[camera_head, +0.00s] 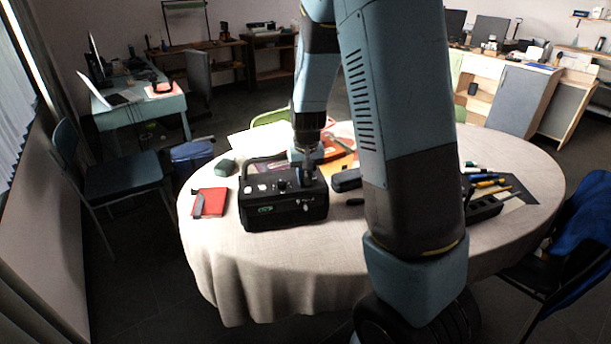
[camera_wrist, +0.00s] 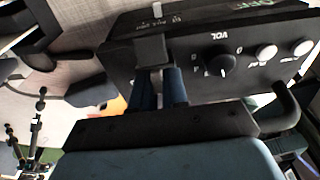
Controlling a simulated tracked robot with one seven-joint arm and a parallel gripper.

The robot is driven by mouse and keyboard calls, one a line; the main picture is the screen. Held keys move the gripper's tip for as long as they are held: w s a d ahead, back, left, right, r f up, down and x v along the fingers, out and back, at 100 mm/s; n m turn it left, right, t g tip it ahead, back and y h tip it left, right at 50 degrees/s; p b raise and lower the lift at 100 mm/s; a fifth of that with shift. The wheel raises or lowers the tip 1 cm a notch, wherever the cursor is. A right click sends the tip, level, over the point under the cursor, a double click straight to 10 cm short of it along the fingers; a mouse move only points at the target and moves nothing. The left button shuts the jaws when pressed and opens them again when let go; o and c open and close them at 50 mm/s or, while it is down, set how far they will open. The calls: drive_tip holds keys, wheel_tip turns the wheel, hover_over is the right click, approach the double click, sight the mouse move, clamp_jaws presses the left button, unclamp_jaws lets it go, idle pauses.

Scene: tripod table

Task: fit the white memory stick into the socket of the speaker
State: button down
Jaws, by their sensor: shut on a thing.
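The black speaker (camera_head: 285,212) stands on the round table near its left front, with knobs on its top. In the wrist view its top (camera_wrist: 205,70) fills the upper right. My gripper (camera_head: 304,174) points down at the right end of the speaker's top. In the wrist view my gripper's fingers (camera_wrist: 153,62) are close together beside the VOL knob (camera_wrist: 222,62). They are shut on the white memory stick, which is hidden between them. I cannot make out the socket, or whether the stick touches it.
The tablecloth (camera_head: 330,258) is bare in front of the speaker. A red notebook (camera_head: 210,202) lies left of it, and a dark case (camera_head: 346,180) lies close on its right. Pens and a black tray (camera_head: 484,209) are at the table's right. The speaker's handle (camera_wrist: 289,108) rises near my gripper.

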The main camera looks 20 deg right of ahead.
drive_tip(key=shift+f, duration=0.25)
drive_tip(key=c, duration=1.1)
unclamp_jaws()
drive_tip(key=shift+c, duration=0.2)
wheel_tip(320, 180, up, 13)
drive_tip(key=s, duration=0.2)
drive_tip(key=s+r+t, duration=0.2)
drive_tip(key=s+r, duration=0.4)
drive_tip(key=s, duration=0.6)
drive_tip(key=s+r+t, duration=0.1)
drive_tip(key=s+r, duration=0.6)
drive_tip(key=s, duration=0.6)
drive_tip(key=shift+d+n+t, duration=0.2)
drive_tip(key=shift+n+t, duration=0.2)
